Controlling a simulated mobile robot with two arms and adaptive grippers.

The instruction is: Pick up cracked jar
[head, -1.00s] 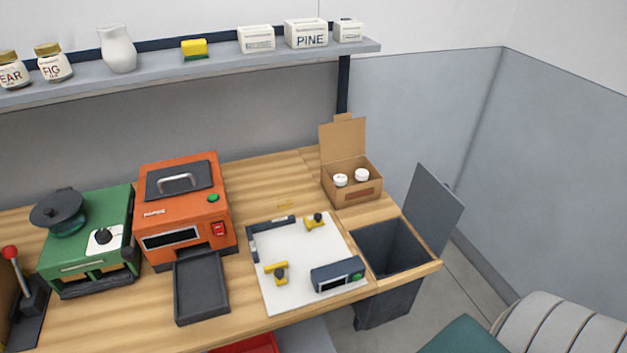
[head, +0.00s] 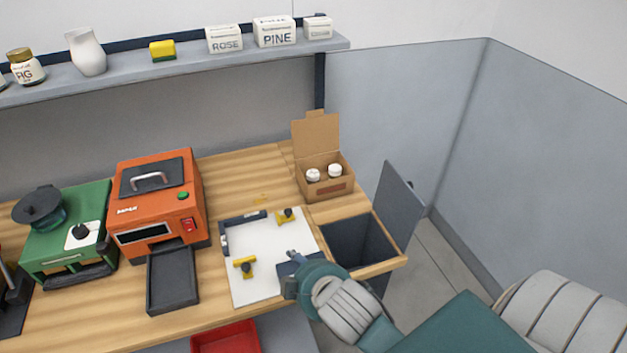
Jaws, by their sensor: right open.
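No crack shows on any jar in view. Two white-lidded jars, a left one (head: 313,175) and a right one (head: 335,170), stand in the open cardboard box (head: 325,189) at the back right of the bench; their bodies are mostly hidden by its front wall. A jar labelled FIG (head: 27,71) stands on the shelf, with another cut off at the left edge. My right gripper (head: 290,271) is open over the front right of the white board (head: 262,285), apart from the jars. My left gripper is out of view.
An open dark bin (head: 357,242) with a raised lid (head: 398,207) sits right of the board. An orange machine (head: 158,205) with a dark tray (head: 172,281) and a green machine (head: 66,232) stand left. A red bin (head: 226,338) is below the front edge.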

